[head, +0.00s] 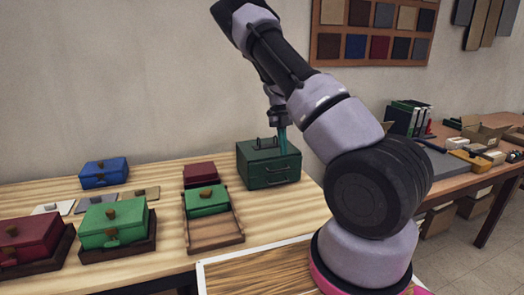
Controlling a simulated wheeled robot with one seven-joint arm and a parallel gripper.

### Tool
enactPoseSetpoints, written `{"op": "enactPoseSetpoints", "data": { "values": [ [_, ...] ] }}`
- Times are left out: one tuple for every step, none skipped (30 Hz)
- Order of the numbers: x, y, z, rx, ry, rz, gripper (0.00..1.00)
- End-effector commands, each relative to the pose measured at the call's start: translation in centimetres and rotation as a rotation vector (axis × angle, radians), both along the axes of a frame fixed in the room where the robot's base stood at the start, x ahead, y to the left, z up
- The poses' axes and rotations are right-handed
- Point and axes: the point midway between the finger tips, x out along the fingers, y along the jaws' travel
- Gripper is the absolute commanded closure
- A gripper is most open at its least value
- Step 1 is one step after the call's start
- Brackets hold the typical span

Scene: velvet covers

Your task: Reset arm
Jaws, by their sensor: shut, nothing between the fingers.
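My arm rises from its pink-edged base at the right and bends over toward the back of the table. My gripper (282,142) points down at the top of the dark green drawer box (268,165), next to its top handle. The fingers look teal and are shut with nothing between them. I cannot tell whether the fingertips touch the box. The box's front drawers look closed.
Green boxes (113,222) (206,203), red boxes (27,238) (199,174) and a blue box (104,173) stand on the light wood table (165,190). A wooden tray (216,233) has a bare front part. A cluttered workbench (465,180) stands at right.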

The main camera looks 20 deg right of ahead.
Motion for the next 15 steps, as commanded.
{"op": "enactPoseSetpoints", "data": {
  "values": [
    [0.0, 0.0, 0.1, 0.0, 0.0, 0.0, 1.0],
    [0.0, 0.0, 0.1, 0.002, -0.001, 0.002, 1.0],
    [0.0, 0.0, 0.3, 0.006, -0.003, 0.006, 1.0],
    [0.0, 0.1, 0.5, 0.013, -0.007, 0.014, 1.0],
    [-0.1, 0.2, 0.9, 0.025, -0.013, 0.027, 1.0],
    [-0.2, 0.3, 1.4, 0.046, -0.023, 0.051, 1.0],
    [-0.4, 0.5, 2.1, 0.068, -0.034, 0.076, 1.0],
    [-0.6, 0.6, 2.7, 0.091, -0.047, 0.107, 1.0],
    [-0.9, 0.9, 3.9, 0.129, -0.069, 0.16, 1.0],
    [-1.2, 1.2, 4.8, 0.158, -0.088, 0.204, 1.0],
    [-1.6, 1.5, 5.8, 0.188, -0.109, 0.254, 1.0],
    [-2.1, 1.8, 7.2, 0.227, -0.141, 0.326, 1.0],
    [-2.5, 2.1, 8.2, 0.256, -0.164, 0.382, 1.0],
    [-2.9, 2.5, 9.3, 0.282, -0.19, 0.44, 1.0],
    [-3.5, 2.8, 10.6, 0.313, -0.225, 0.516, 1.0]
  ]
}}
